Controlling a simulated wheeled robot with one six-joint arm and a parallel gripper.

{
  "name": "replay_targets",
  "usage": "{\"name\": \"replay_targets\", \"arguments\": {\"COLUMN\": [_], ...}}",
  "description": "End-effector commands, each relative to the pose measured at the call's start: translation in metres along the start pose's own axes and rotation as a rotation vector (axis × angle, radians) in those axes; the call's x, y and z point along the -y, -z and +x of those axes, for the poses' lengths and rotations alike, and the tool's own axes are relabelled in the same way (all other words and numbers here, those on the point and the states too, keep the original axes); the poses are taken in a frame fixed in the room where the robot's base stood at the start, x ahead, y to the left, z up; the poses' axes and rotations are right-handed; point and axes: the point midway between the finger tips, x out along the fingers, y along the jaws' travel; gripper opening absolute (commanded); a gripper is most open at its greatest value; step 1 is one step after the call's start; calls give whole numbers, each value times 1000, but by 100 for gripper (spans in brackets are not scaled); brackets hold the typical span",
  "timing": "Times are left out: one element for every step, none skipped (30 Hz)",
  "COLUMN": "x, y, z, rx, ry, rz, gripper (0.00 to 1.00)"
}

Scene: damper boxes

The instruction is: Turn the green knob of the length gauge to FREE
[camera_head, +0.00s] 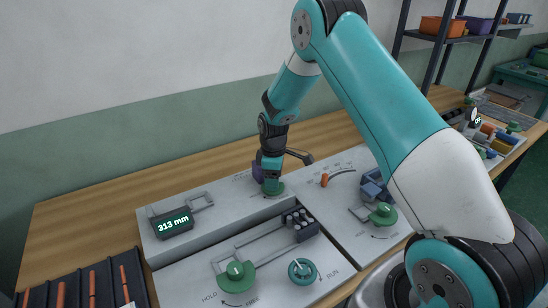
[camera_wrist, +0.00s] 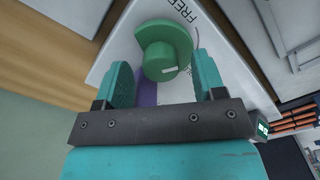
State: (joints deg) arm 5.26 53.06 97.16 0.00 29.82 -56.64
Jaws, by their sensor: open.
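The length gauge is a light grey panel (camera_head: 215,205) with a display (camera_head: 173,223) reading 313 mm. Its green knob (camera_head: 273,188) sits at the panel's far right end, partly hidden by my gripper (camera_head: 270,172). In the wrist view the green knob (camera_wrist: 165,48) shows from close by, with a white mark on its near side. The word FREE (camera_wrist: 180,10) is printed beyond it, to the upper right. My gripper (camera_wrist: 161,60) is open, one finger on each side of the knob. Gaps show beside the knob, so the fingers look apart from it.
A purple part (camera_wrist: 147,93) lies beside the left finger. A front panel holds another green knob (camera_head: 236,272) and a round teal button (camera_head: 302,270). A right panel has an orange lever (camera_head: 324,180) and a green knob (camera_head: 383,214). A dark rack (camera_head: 85,285) stands front left.

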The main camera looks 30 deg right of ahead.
Motion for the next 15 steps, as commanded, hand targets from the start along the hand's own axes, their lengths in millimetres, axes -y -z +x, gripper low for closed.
{"name": "replay_targets", "arguments": {"x": [-1, -1, -1, -1, -1, -1, -1, -1, -1, -1, -1, -1, -1, -1, -1], "y": [1, 1, 0, 1, 1, 1, 0, 0, 0, 0, 0, 0, 0, 0, 0], "z": [-7, -12, -20, -27, -34, -44, -52, -60, -71, -79, -86, -97, -104, -111, -121], "rx": [-3, -3, -3, -4, -4, -4, -5, -4, -4, -5, -4, -4, -5, -4, -4], "ry": [-4, -5, -5, -6, -5, -6, -7, -6, -7, -7, -6, -6, -7, -6, -6], "rz": [0, 0, 0, 0, 0, 0, 0, 0, 0, 0, 0, 0, 0, 0, 0], "gripper": [63, 63, 63, 63, 63, 63, 63, 63, 63, 63, 63, 63, 63, 63, 63]}}
